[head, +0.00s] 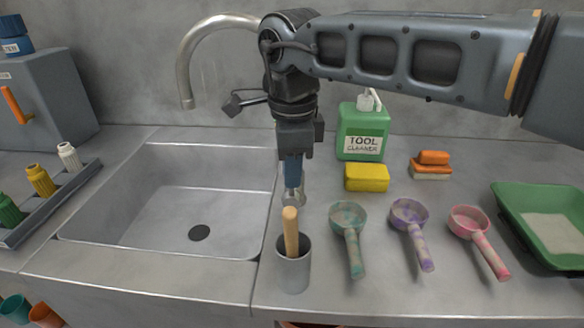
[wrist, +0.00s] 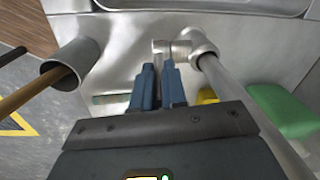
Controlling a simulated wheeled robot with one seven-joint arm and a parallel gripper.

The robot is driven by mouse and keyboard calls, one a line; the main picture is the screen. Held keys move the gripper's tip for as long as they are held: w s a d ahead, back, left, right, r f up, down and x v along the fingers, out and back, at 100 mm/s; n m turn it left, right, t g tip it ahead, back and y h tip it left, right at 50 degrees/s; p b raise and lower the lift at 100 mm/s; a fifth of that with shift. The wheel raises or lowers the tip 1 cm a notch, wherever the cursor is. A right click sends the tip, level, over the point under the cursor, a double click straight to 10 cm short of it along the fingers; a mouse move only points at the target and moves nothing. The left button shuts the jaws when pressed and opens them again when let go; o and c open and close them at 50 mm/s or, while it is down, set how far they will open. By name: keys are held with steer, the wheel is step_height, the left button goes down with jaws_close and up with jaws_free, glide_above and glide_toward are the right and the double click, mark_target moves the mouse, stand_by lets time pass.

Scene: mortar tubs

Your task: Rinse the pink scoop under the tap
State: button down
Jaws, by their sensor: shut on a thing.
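The pink scoop (head: 468,222) lies on the counter at the right of the scoop row, with greyish stains on its bowl and handle. The tap's curved spout (head: 186,75) arches over the sink (head: 160,205); I see no clear stream below its mouth. My gripper (head: 293,186) points down at the tap's base, right of the sink. In the wrist view its fingers (wrist: 163,72) are shut on the tap's short metal lever (wrist: 160,47), beside the round tap body (wrist: 197,44). My arm hides part of the tap in the head view.
A grey cup (head: 293,272) with a wooden handle stands in front of my gripper. A teal scoop (head: 349,225) and purple scoop (head: 410,222) lie nearby. A green cleaner bottle (head: 362,130) and yellow sponge (head: 366,178) stand behind. A green tray (head: 530,235) is far right.

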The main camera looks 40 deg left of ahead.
stand_by(0.7)
steer(key=shift+s+a+t+h, duration=0.3)
steer(key=shift+a+t+h, duration=0.15)
steer(key=shift+h, duration=0.25)
steer(key=c, duration=1.2)
jaws_free()
steer(key=shift+o, duration=0.2)
step_height(320, 180, up, 8)
steer(key=shift+s+a+f, duration=0.15)
steer(key=shift+s+a, duration=0.1)
steer(key=shift+s, duration=0.15)
